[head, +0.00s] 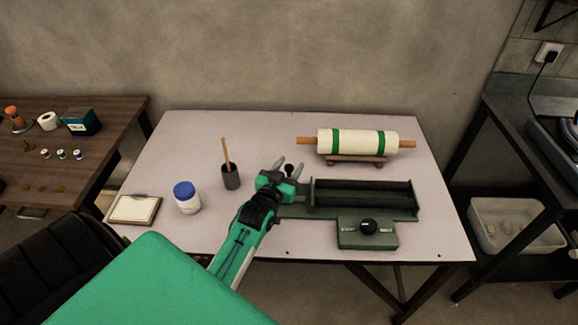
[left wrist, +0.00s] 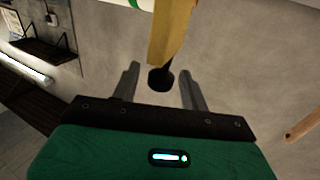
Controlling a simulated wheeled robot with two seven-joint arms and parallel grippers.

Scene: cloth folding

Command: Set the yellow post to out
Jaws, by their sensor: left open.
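A yellow post (left wrist: 166,35) shows in the left wrist view, coming down from the top edge and ending in a dark round knob (left wrist: 160,79). The knob appears between the two fingers of my open left gripper (left wrist: 156,84); I cannot tell whether they touch it. In the head view my left gripper (head: 286,164) is at the left end of a green machine with dark rollers (head: 363,192). A dark knob (head: 289,170) shows by its fingers there, and the gripper hides most of what is below. My right gripper is not in view.
A rolling pin with a pale, green-banded cloth roll (head: 358,143) lies on a wooden stand behind the machine. A dark cup with a stick (head: 231,177), a blue-lidded jar (head: 187,198) and a clipboard (head: 134,209) stand left on the pale table (head: 200,130). The back left is clear.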

